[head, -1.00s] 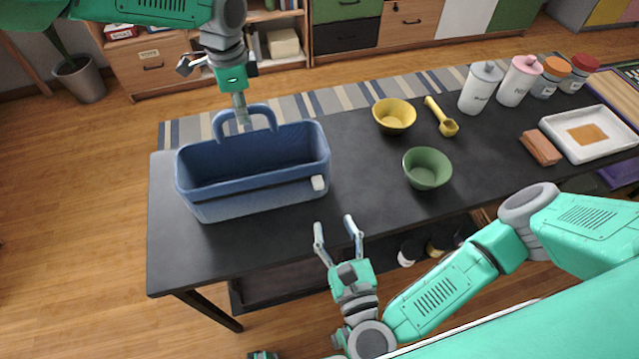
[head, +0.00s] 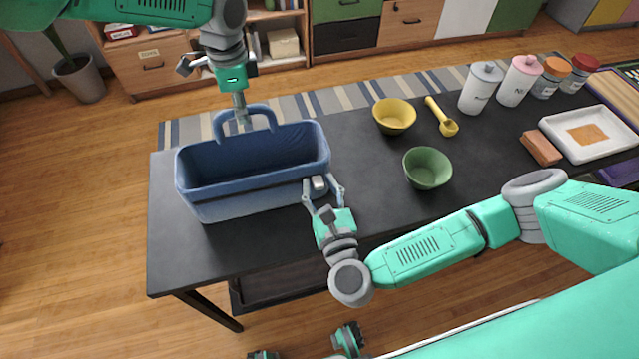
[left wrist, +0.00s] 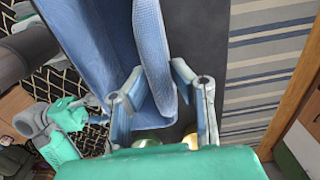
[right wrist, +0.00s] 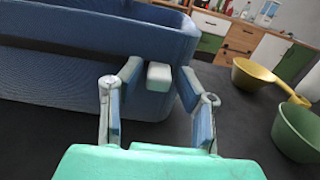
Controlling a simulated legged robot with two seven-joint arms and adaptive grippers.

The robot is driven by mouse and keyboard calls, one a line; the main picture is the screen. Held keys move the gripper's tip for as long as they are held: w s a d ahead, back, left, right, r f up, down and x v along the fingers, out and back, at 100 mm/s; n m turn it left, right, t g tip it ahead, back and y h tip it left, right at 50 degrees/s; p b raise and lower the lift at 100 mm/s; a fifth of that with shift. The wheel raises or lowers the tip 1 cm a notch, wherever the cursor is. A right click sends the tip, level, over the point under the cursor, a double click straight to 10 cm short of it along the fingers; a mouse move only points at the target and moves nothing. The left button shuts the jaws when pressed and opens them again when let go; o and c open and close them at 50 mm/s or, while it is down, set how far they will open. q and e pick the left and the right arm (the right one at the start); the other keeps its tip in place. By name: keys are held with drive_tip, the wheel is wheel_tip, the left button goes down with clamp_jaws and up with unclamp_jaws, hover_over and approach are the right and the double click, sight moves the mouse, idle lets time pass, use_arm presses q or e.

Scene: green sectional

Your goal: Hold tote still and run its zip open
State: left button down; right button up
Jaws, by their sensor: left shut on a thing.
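The blue tote (head: 250,198) stands upright on the dark table, its top open to view and its handle raised at the back. My left gripper (head: 242,122) is shut on the tote's handle; the left wrist view shows the handle (left wrist: 152,50) between its fingers. The white zip pull (head: 319,184) sits at the tote's front right corner. My right gripper (head: 323,191) is open with a finger on each side of the zip pull. In the right wrist view the pull (right wrist: 159,76) lies between the fingertips, with gaps to both.
A green bowl (head: 427,168) and a yellow bowl (head: 394,116) stand right of the tote, with a yellow scoop (head: 441,117) beside them. Canisters, a brick-coloured block (head: 540,149) and a white tray (head: 590,137) are further right.

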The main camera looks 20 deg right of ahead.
sight(207, 201)
clamp_jaws()
drive_tip(key=a, duration=2.3)
drive_tip(key=shift+w, duration=0.1)
drive_tip(key=shift+o, duration=2.4)
unclamp_jaws()
drive_tip(key=s, duration=1.2)
drive_tip(key=shift+a+f, duration=0.1)
